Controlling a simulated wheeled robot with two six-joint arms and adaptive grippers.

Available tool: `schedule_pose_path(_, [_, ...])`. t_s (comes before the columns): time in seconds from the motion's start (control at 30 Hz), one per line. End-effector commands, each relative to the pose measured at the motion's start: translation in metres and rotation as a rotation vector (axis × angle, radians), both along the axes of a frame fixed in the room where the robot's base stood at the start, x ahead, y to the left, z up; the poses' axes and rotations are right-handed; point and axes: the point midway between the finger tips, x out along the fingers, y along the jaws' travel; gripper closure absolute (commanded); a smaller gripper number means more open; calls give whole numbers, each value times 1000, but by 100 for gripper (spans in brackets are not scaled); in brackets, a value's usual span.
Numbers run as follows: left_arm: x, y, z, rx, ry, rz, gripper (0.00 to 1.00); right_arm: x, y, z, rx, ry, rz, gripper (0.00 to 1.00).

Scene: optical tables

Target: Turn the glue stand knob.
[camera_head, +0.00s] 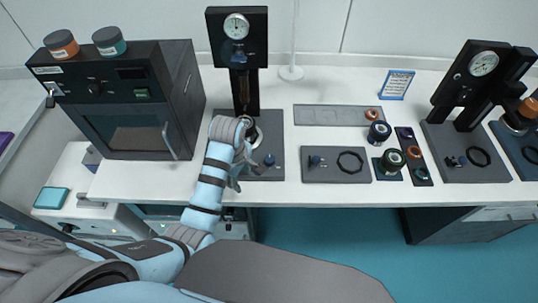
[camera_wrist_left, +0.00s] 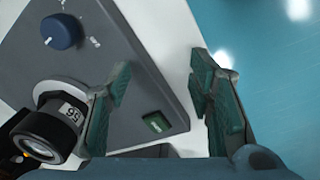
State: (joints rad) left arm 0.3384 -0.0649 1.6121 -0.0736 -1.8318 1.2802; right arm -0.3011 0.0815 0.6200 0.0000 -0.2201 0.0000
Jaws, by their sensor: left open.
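A stand with a round gauge (camera_head: 237,26) rises from a grey base (camera_head: 275,135) left of centre on the table. A dark blue knob (camera_head: 270,160) sits on the base's front part; in the left wrist view the blue knob (camera_wrist_left: 62,31) has white marks around it. My left gripper (camera_head: 238,180) is open and empty at the base's front edge, left of the knob in the head view. In the wrist view its fingers (camera_wrist_left: 158,80) are apart from the knob, which lies to the upper left. My right gripper is not in view.
A black cylinder with a white label (camera_wrist_left: 55,125) and a green button (camera_wrist_left: 157,122) are on the base. A dark oven-like box (camera_head: 125,100) stands left. A grey plate with knob and ring (camera_head: 335,175) lies right. A second gauge stand (camera_head: 484,64) is far right.

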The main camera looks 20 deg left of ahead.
Motion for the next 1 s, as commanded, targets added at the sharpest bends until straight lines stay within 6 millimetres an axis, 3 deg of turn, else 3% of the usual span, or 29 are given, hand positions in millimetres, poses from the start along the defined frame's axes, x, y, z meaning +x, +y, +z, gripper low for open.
schedule_pose_path(0.03, [19,-9,14,-20,9,86,52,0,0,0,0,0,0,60])
schedule_pose_path(0.2, [68,-39,71,-59,70,439,52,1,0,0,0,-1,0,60])
schedule_pose_path(0.3, [84,-53,106,-58,98,612,52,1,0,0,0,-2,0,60])
schedule_pose_path(0.4, [91,-59,122,-50,111,713,52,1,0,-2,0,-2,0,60])
schedule_pose_path(0.53, [92,-60,103,-48,113,734,52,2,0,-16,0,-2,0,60])
schedule_pose_path(0.83, [91,-60,21,-48,115,731,52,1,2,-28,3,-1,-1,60])
schedule_pose_path(1.0, [91,-60,-11,-50,113,730,52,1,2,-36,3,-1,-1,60])
